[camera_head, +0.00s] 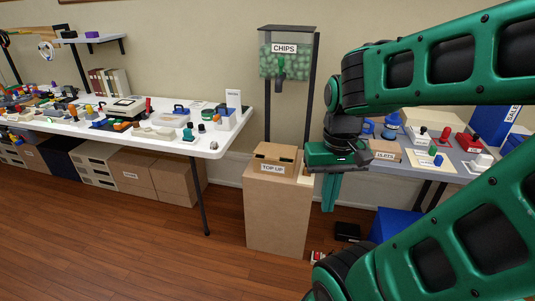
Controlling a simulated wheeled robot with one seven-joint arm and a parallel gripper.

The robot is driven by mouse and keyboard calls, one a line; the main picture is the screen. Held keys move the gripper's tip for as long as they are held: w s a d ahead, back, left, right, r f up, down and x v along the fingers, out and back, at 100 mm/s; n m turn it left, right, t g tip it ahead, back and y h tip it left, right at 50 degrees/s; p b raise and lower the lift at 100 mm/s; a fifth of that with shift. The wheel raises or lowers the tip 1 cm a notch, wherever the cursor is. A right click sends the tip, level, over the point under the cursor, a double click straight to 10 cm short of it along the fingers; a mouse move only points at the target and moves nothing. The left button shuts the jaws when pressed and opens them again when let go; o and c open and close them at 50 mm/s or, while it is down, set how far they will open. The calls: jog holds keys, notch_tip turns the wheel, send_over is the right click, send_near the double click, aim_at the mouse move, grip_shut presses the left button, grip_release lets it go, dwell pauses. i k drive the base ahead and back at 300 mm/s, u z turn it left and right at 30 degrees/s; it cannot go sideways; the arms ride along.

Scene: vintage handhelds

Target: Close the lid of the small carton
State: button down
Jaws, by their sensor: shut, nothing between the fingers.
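The small carton (271,170) is brown cardboard with a "TOP UP" label. It stands on a tan pedestal (274,215) in the middle of the view. A flap (276,153) shows at its top, with two dark slots; I cannot tell how far the lid is open. My gripper (329,192) is green and points down, just right of the carton and the pedestal's right edge. Its fingers are shut and hold nothing. It looks apart from the carton, though the depth between them is hard to judge.
A "CHIPS" dispenser (284,60) on dark posts stands behind the carton. A white table (213,147) crowded with small items is at left. A grey table (452,172) with gadgets and a labelled box (385,151) is at right. Open wooden floor (150,245) lies at front left.

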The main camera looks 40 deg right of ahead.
aim_at(273, 152)
jog(key=u, duration=0.05)
jog(key=i, duration=1)
jog(key=z, duration=0.05)
